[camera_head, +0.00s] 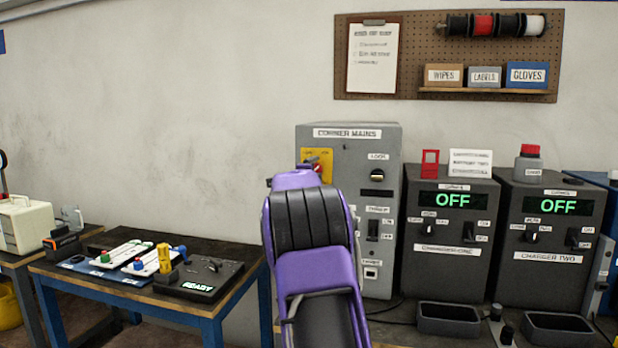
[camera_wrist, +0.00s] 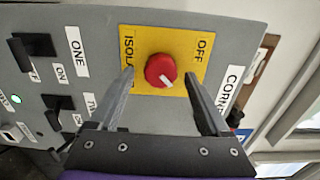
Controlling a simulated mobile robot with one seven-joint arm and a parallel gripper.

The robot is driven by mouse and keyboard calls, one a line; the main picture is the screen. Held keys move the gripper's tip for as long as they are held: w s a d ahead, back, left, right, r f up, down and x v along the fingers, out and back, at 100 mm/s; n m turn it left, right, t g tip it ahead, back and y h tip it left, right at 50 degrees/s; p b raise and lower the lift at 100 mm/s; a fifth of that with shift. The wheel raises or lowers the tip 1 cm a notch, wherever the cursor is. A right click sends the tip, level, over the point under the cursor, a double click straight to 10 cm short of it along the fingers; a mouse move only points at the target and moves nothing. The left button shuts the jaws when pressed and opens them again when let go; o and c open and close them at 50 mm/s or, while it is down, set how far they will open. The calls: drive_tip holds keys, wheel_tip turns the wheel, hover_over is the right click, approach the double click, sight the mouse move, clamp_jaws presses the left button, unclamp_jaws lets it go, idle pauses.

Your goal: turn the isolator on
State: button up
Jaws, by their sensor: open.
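The isolator is a round red knob (camera_wrist: 160,70) with a white pointer mark, on a yellow plate (camera_wrist: 190,85) lettered "ISOL…" and "OFF". The plate is on the grey CORNER MAINS cabinet (camera_head: 345,133). In the wrist view the white mark points toward the lower right of the picture; the ON lettering is not readable there. My gripper (camera_wrist: 157,56) is open, with one finger on each side of the knob and gaps still visible between them. In the head view, the yellow plate (camera_head: 322,157) shows above my purple arm, which hides part of the cabinet.
Below the isolator the cabinet has black rocker switches (camera_wrist: 60,104). Two chargers, CHARGER ONE (camera_head: 450,275) and CHARGER TWO (camera_head: 548,280), stand to the right with displays reading OFF. A low table (camera_head: 235,283) with small panels is at left. A pegboard (camera_head: 425,60) hangs above.

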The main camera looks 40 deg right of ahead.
drive_tip(key=b+v, duration=0.1)
drive_tip(key=v, duration=1.6)
drive_tip(key=shift+s, duration=0.1)
